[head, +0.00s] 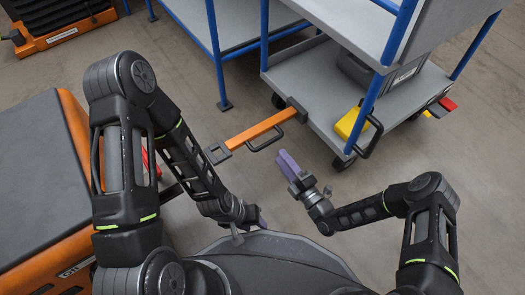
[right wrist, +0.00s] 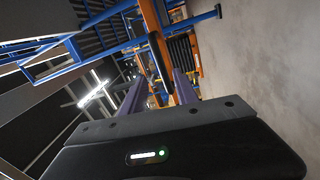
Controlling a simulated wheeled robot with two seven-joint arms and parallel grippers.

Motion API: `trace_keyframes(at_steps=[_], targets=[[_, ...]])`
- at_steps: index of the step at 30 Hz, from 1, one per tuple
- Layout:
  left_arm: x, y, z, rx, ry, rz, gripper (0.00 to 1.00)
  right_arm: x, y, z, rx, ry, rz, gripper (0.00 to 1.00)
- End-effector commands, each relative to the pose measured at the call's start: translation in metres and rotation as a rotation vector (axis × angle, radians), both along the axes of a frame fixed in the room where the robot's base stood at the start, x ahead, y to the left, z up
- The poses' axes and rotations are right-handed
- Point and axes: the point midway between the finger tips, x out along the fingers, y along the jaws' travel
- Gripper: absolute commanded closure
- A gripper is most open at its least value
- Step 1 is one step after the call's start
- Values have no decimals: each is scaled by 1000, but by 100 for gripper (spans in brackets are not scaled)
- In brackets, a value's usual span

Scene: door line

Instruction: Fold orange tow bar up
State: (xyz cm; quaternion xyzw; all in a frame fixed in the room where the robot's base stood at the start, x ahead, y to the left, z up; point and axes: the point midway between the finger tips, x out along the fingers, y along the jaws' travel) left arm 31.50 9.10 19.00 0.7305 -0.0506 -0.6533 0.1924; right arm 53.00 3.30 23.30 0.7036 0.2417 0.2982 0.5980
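The orange tow bar (head: 262,128) sticks out from a dark bracket (head: 297,110) at the grey cart's near left corner. Its free end has a grey square coupling (head: 217,152), and a black loop handle (head: 266,143) is on its side. My right gripper (head: 287,162), with purple fingers, is below and right of the bar, apart from it. In the right wrist view my right gripper (right wrist: 158,92) is open and empty; the orange bar (right wrist: 152,22) and black handle (right wrist: 160,60) show beyond and between its fingers. My left gripper (head: 261,220) is low, mostly hidden by its arm.
The grey cart (head: 330,92) with blue posts carries a yellow item (head: 352,122) beside a black handle. Another blue-framed cart (head: 228,25) stands behind the bar. An orange vehicle with a dark top (head: 40,150) is at left.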

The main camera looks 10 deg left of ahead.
Motion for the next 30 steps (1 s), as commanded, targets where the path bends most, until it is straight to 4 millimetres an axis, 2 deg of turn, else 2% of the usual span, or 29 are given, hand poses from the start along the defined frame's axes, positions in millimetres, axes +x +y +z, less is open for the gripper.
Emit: trace_keyframes(at_steps=[1,3,17,23,30], targets=[[1,0,-13,0,-2,1,60,-1,0,-11,-10,-47,-3,64],[1,1,-15,1,-3,2,60,-2,0,-11,-20,-93,-6,64],[2,1,-15,1,-3,2,60,-1,2,-8,-30,-124,-7,64],[2,1,-23,0,-4,2,60,11,15,-7,-29,-123,-6,64],[5,2,-35,-3,-5,3,60,37,41,0,-29,-123,-7,64]])
